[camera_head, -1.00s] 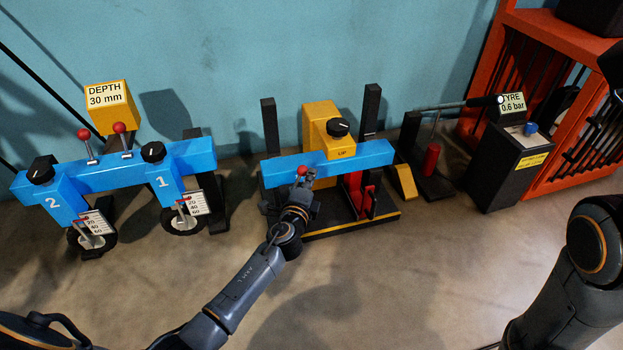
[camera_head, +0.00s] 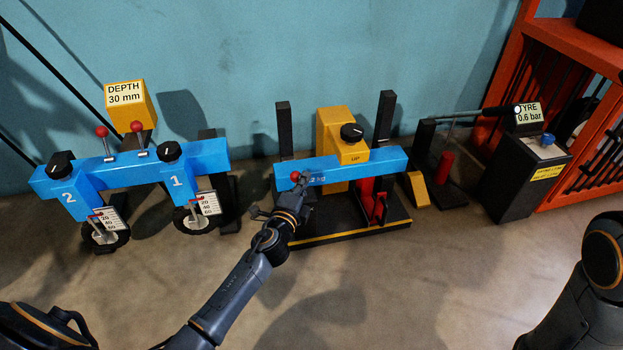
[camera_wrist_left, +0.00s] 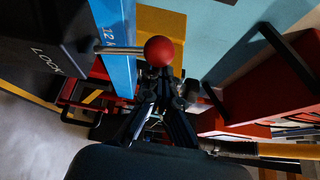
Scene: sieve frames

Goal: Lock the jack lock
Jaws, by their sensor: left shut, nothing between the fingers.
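The jack stand has a blue beam (camera_head: 365,163) marked "kg" and a yellow column (camera_head: 330,125). A lever with a red ball knob (camera_head: 295,176) shows at the beam's left part. In the left wrist view the red knob (camera_wrist_left: 160,51) sits on a metal rod from a black block (camera_wrist_left: 45,50) marked LOCK. My left gripper (camera_head: 299,192) is shut and empty, right at the knob. In the wrist view its fingers (camera_wrist_left: 160,88) are just below the knob; I cannot tell whether they touch. The gripper and forearm hide the block in the head view. My right gripper is out of view.
On the left, a blue frame (camera_head: 110,170) carries two red-knobbed levers, two wheels and black dials. A yellow DEPTH box (camera_head: 128,105) stands behind it. A tyre box (camera_head: 515,180) and an orange rack (camera_head: 590,170) stand right. The floor in front is clear.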

